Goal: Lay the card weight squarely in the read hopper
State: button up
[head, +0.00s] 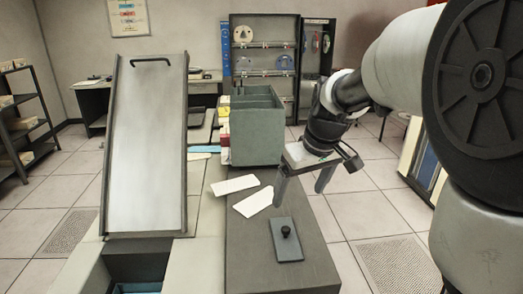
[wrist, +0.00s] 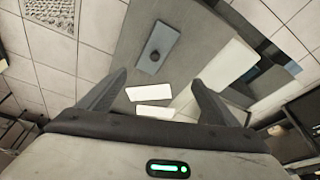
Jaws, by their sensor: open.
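The card weight (head: 290,251) is a flat grey plate with a black knob, lying on the dark grey top at the front. It also shows in the wrist view (wrist: 166,38). My gripper (head: 301,194) is open and empty, above and slightly behind the weight in the head view. In the wrist view the weight lies beyond the spread fingertips (wrist: 158,79). A dark recess (head: 137,268) with a blue strip inside opens below a sloped pale chute (head: 150,150); it may be the read hopper, but its inside is mostly cut off.
Two white cards (head: 234,185) (head: 254,202) lie behind the weight. A green-grey open bin (head: 257,140) stands further back on the same machine. A shelf rack (head: 22,130) and cabinets (head: 265,60) stand away from it.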

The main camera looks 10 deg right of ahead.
jog(key=w+f, duration=0.3)
send_over(286, 229)
jog(key=s, duration=0.1)
jog(key=shift+n, duration=0.3)
jog(key=f, duration=1)
jog(key=shift+s+d+f, duration=0.15)
jog(key=shift+d+f, duration=0.1)
jog(key=shift+f, duration=0.15)
jog(key=shift+x, duration=3)
jog(key=shift+s, duration=0.15)
jog(key=shift+c, duration=0.2)
jog(key=shift+s+f, duration=0.15)
grip_shut()
